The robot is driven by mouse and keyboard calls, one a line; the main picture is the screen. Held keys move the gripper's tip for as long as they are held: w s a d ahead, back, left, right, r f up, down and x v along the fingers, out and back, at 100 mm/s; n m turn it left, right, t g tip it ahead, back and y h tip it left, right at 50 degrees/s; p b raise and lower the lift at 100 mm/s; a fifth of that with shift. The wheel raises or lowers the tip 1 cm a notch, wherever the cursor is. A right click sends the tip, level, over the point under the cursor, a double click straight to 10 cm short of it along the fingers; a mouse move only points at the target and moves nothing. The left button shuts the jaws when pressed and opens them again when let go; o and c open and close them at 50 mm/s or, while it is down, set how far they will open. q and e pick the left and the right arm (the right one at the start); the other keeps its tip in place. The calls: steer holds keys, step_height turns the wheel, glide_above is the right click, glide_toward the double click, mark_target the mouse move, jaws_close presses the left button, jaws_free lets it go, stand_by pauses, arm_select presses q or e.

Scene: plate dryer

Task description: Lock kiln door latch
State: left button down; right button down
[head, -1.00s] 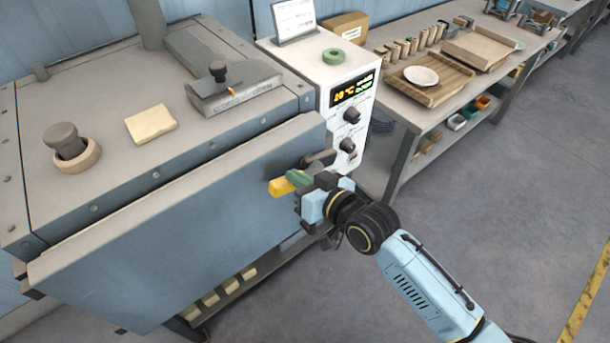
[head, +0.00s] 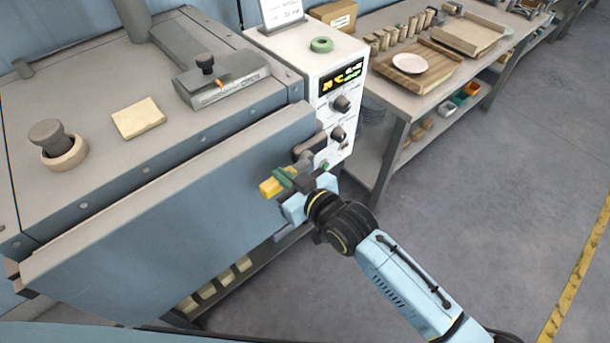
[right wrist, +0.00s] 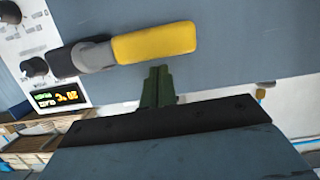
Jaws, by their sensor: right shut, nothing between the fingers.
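The kiln door latch is on the front of the blue-grey kiln door (head: 170,215), by its right edge. Its yellow handle (head: 270,188) points down and left from a dark pivot (head: 308,146). In the right wrist view the yellow handle (right wrist: 155,43) lies nearly level, with a grey collar (right wrist: 92,55) and the dark pivot to its left. My right gripper (head: 285,178) is at the handle. Its green fingers (right wrist: 156,88) are shut and empty, their tips close beside the handle's edge. I cannot tell whether they touch. My left gripper is out of view.
A white control box (head: 325,105) with a lit display and dark knobs stands right of the latch. A workbench (head: 385,95) with a tray, plate and blocks stands behind it. The floor at right is open. A wooden knob, a pad and a vent lie on the kiln top.

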steer(key=s+d+r+p, duration=0.2)
steer(key=s+d+r, duration=0.4)
steer(key=s+d, duration=0.1)
steer(key=w+d+f+m+g+h+b, duration=0.15)
steer(key=d+f, duration=0.25)
steer(key=f, duration=0.8)
steer(key=d+f+m+h+b, duration=0.1)
steer(key=d+f+h+b, duration=0.25)
steer(key=f, duration=0.75)
steer(key=s+d+f+m+g+h+b, duration=0.1)
steer(key=s+d+f, duration=0.25)
steer(key=f, duration=0.45)
steer(key=s+d+f+m+g+h+b, duration=0.1)
steer(key=s+d+f+h+b, duration=0.15)
steer(key=d+f, duration=0.45)
steer(key=s+d+f+m+g+h+b, duration=0.1)
steer(key=s+d+f+g+b, duration=0.1)
steer(key=s+f, duration=0.9)
steer(key=s+d+f+m+g+h+b, duration=0.1)
steer(key=s+d+f+g+b, duration=0.2)
steer(key=s+f, duration=0.9)
steer(key=s+d+g, duration=0.1)
steer(key=s+d, duration=0.1)
steer(key=s, duration=0.5)
steer(key=shift+d+f, duration=0.2)
steer(key=shift+d, duration=0.05)
